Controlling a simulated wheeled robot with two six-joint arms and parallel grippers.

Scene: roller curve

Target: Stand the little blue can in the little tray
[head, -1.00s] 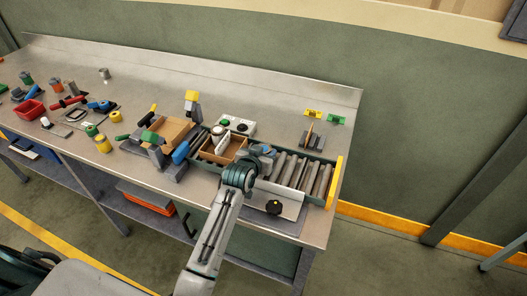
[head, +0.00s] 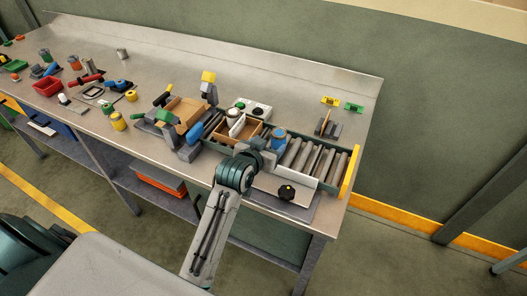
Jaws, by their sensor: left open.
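The little blue can (head: 279,141), with a grey top, is upright at the right end of the little wooden tray (head: 254,130). I cannot tell whether its base is inside the tray or just beside it. The tray has a pale upright divider and sits at the left part of the roller track. My left gripper (head: 266,146) is open, just left of and in front of the can. Its wrist hides the tray's near right corner and part of the can's lower side. My right gripper is not in view.
Bare grey rollers (head: 312,160) run right of the can to a yellow end bar (head: 350,172). A panel with a black knob (head: 287,192) is in front. A white button box (head: 252,107) stands behind the tray.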

